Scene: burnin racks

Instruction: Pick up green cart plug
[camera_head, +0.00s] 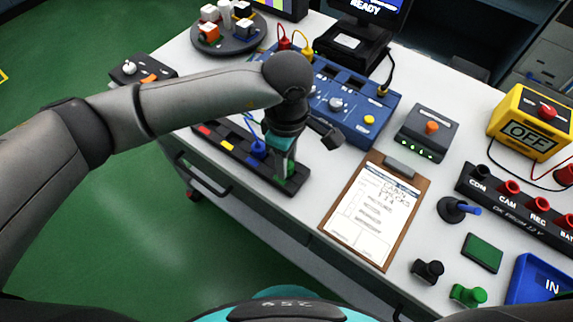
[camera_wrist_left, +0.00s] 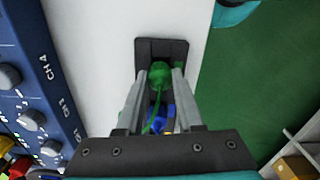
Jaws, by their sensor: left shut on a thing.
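The green cart plug (camera_wrist_left: 160,74) sits between the two fingers of my left gripper (camera_wrist_left: 160,85) in the left wrist view, with its green cable running back toward the palm. In the head view my left gripper (camera_head: 284,163) points down at the near right end of a long black rack (camera_head: 228,158). The gripper is shut on the plug, which is mostly hidden by the fingers there. The plug is at the rack's end slot; I cannot tell whether it is still seated. A blue plug (camera_head: 257,148) stands beside it in the rack. My right gripper is not in view.
A blue panel with knobs (camera_head: 345,100) stands just behind the rack. A clipboard (camera_head: 372,210) lies to the right. Another green plug (camera_head: 468,295) and a black plug (camera_head: 427,271) are at the front right. The table edge runs close to the rack.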

